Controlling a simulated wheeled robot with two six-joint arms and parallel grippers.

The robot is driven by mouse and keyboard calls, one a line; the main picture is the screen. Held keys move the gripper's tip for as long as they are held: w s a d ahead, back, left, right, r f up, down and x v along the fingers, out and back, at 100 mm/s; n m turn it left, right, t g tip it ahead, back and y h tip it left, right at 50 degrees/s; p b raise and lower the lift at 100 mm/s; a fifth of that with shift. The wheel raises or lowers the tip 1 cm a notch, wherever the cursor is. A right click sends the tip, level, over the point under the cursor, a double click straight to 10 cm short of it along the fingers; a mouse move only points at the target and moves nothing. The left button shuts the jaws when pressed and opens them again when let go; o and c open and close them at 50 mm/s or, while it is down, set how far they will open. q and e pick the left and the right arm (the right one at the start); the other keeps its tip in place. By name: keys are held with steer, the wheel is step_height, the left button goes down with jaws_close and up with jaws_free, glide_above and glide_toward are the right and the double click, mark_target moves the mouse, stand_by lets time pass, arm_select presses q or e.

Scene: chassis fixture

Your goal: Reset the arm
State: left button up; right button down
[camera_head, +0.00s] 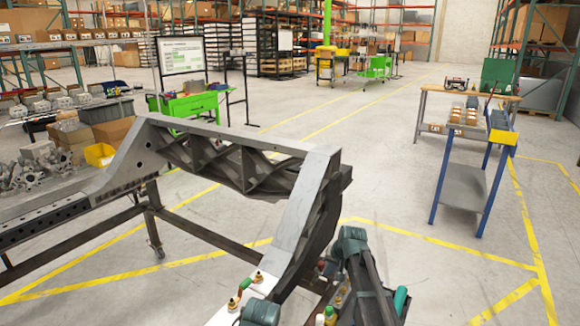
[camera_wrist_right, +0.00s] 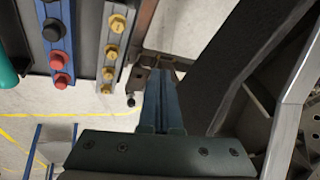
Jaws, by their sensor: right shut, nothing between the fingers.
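My right gripper (camera_wrist_right: 158,75) shows in the right wrist view with its blue-grey fingers together and nothing between them. Bolts on blue and grey strips lie to its left, and the dark chassis beam (camera_wrist_right: 240,60) lies to its right. In the head view my right arm (camera_head: 362,262) comes up from the bottom, just right of the grey chassis frame (camera_head: 305,205). The fingers of that gripper are hard to make out there. A dark rounded part at the bottom centre looks like part of my left arm. My left gripper is not in view.
A white plate (camera_head: 228,312) with small yellow-topped fittings is near the bottom centre. A blue-legged cart (camera_head: 465,185) stands to the right and a green workbench (camera_head: 190,103) behind the chassis. The floor between chassis and cart is clear.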

steer(key=s+a+f+n+g+h, duration=0.1)
steer(key=s+a+n+g+h, duration=0.25)
steer(key=s, duration=1.35)
steer(key=s+a+n+g, duration=0.2)
steer(key=s+a+n, duration=0.35)
steer(key=s, duration=1.15)
step_height(320, 180, up, 14)
steer(key=a+m+p, duration=0.1)
steer(key=p, duration=1.4)
steer(key=shift+w+a+r+m+t, duration=0.25)
steer(key=shift+w+m+t, duration=0.1)
steer(key=shift+w, duration=0.1)
